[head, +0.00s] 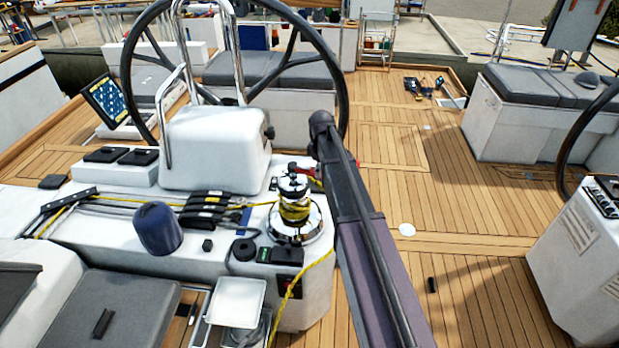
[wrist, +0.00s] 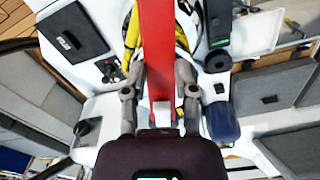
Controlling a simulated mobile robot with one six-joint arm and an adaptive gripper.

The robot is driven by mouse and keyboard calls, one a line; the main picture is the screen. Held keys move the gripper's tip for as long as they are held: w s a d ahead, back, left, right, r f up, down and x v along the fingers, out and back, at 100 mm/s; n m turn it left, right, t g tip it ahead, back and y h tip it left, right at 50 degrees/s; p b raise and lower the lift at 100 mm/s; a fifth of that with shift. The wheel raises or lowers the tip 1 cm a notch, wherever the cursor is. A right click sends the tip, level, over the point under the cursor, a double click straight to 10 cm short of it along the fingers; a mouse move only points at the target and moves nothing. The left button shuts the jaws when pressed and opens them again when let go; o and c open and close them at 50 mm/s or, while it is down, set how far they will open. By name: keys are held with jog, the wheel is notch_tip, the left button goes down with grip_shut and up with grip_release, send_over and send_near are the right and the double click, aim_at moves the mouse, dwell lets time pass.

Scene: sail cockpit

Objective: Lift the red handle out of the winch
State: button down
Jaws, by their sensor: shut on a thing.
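The winch (head: 294,214) is a chrome drum wrapped with yellow line, on the white cockpit console in the head view. The red handle (head: 304,167) shows only as a small red piece just behind and above the winch top; my arm hides the rest. In the wrist view the red handle (wrist: 158,45) is a long bar running up from between my fingers. My gripper (wrist: 159,98) is shut on the handle, one finger on each side. The handle covers most of the winch there, so I cannot tell whether its end sits in the socket.
A steering wheel (head: 345,75) and steel rail stand behind the winch. A dark blue capped winch (head: 160,228), black clutches (head: 207,208) and a white tray (head: 236,301) are left of or below it. Open teak deck (head: 460,235) lies to the right.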

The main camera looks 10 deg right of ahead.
jog(key=shift+r, duration=0.1)
jog(key=shift+c, duration=1.6)
grip_release()
jog(key=o, duration=0.3)
jog(key=shift+r, duration=0.1)
jog(key=shift+r+p, duration=4.45)
jog(key=shift+p, duration=0.1)
